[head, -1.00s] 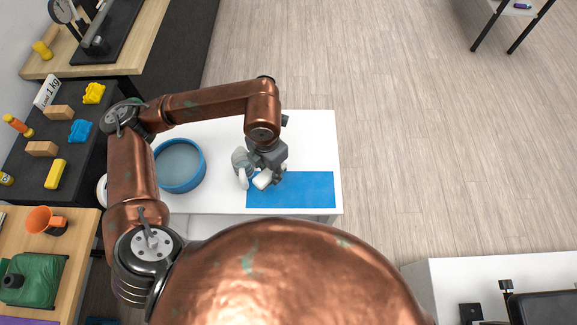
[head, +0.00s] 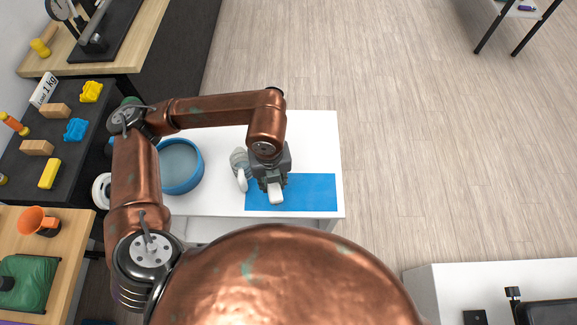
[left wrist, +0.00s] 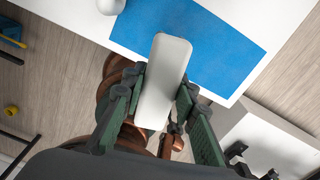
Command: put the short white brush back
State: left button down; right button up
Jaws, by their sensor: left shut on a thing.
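My left gripper (head: 272,183) is shut on a short white block-like thing, which I take to be the white brush (head: 276,195). It points toward the near side over the blue mat (head: 310,192) on the white table (head: 310,130). In the left wrist view the brush (left wrist: 164,80) lies lengthwise between the two fingers, its far end against the blue mat (left wrist: 200,30); whether it touches the mat I cannot tell. No bristles show. My right gripper is not in view.
A second white rounded thing (head: 241,180) stands just left of the gripper at the mat's edge. A blue-rimmed round bowl (head: 197,180) is farther left. Black and wooden shelves with blocks stand at the left. The mat's right part is clear.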

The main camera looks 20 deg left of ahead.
pick_arm(q)
jog(key=w+f, duration=0.3)
jog(key=w, duration=0.1)
jog(key=w+f+b, duration=0.1)
jog(key=w+f, duration=0.2)
jog(key=w, duration=0.1)
jog(key=w+f+b, duration=0.1)
jog(key=w+f, duration=0.2)
jog(key=w, duration=0.2)
jog(key=shift+d, duration=0.2)
jog(key=f, duration=0.1)
jog(key=w+f, duration=0.1)
jog(key=f, duration=0.1)
jog(key=shift+f, duration=0.3)
jog(key=shift+f, duration=0.1)
jog(key=shift+f, duration=0.1)
jog(key=c, duration=1.5)
grip_release()
jog(key=shift+c, duration=0.2)
